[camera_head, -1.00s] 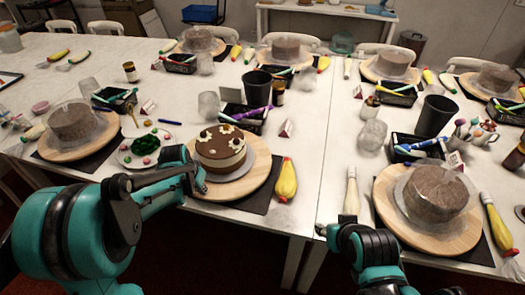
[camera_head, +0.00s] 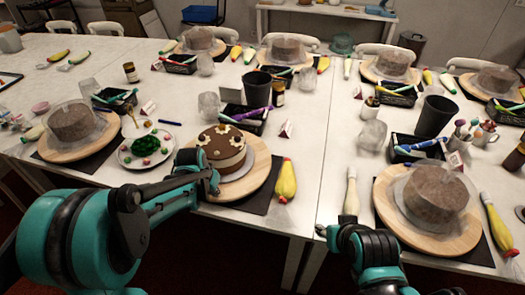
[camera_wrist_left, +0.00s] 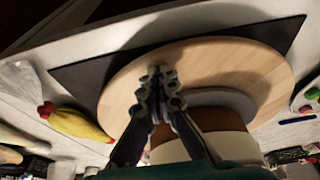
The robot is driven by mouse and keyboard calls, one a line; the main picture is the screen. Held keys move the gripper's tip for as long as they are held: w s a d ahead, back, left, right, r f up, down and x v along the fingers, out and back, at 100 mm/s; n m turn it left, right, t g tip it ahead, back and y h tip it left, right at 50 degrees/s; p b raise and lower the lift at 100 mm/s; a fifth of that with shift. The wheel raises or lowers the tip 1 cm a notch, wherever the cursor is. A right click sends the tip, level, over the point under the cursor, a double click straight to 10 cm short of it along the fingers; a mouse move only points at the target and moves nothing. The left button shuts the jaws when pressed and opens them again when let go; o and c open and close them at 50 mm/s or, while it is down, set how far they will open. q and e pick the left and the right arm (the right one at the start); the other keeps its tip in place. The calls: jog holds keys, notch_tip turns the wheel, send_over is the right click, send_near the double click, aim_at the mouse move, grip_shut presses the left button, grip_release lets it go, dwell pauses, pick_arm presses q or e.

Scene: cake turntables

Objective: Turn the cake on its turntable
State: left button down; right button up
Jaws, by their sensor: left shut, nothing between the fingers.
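The cake (camera_head: 226,150), brown and cream with pale flowers on top, sits on a grey disc on a round wooden turntable (camera_head: 261,178). In the left wrist view the turntable (camera_wrist_left: 215,60) fills the middle, with the cake's pale side (camera_wrist_left: 232,146) below. My left gripper (camera_head: 211,181) is at the cake's front left in the head view, hiding part of it. In the left wrist view its fingers (camera_wrist_left: 161,74) are together and empty over the bare wood beside the cake; contact is unclear. My right arm shows at lower right, its finger state unclear.
A yellow-and-red piping bag (camera_head: 285,180) lies right of the turntable. A plate with green and coloured pieces (camera_head: 147,148) is at its left. A black cup (camera_head: 257,90) and a tray stand behind. Another covered cake (camera_head: 434,195) stands at right.

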aim_at(231, 194)
pick_arm(q)
jog(key=shift+w+d, duration=0.15)
jog(key=shift+d, duration=1.1)
jog(key=shift+w+d, duration=0.1)
jog(key=shift+d, duration=1.1)
jog(key=shift+r+p, duration=1)
jog(key=shift+r, duration=0.35)
notch_tip(231, 194, up, 6)
jog(key=p, duration=0.4)
jog(key=shift+p, duration=0.35)
jog(key=shift+r, duration=0.1)
